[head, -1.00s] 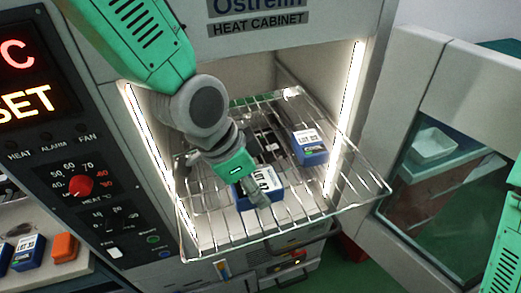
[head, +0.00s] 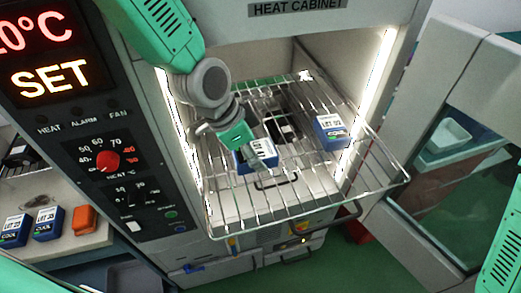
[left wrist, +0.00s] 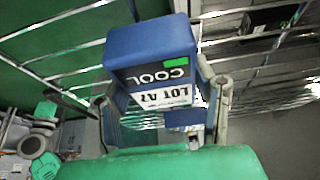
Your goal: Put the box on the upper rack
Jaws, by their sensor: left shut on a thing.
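A blue box (head: 262,153) with a white label is held by my left gripper (head: 250,153) over the left part of the pulled-out upper wire rack (head: 300,208) of the heat cabinet. In the left wrist view, the gripper's two fingers (left wrist: 165,112) are shut on the box (left wrist: 150,50), one on each side. The box's face reads COOL and LOT. I cannot tell whether its underside touches the wires. Another blue box (head: 330,132) stands on the rack to the right. My right gripper is out of view.
A dark item (head: 280,127) shows through the wires, apparently lower down. The control panel (head: 125,165) is left of the opening, and the open door (head: 455,150) is at right. Blue boxes (head: 47,224) and an orange one (head: 84,220) sit on a left shelf.

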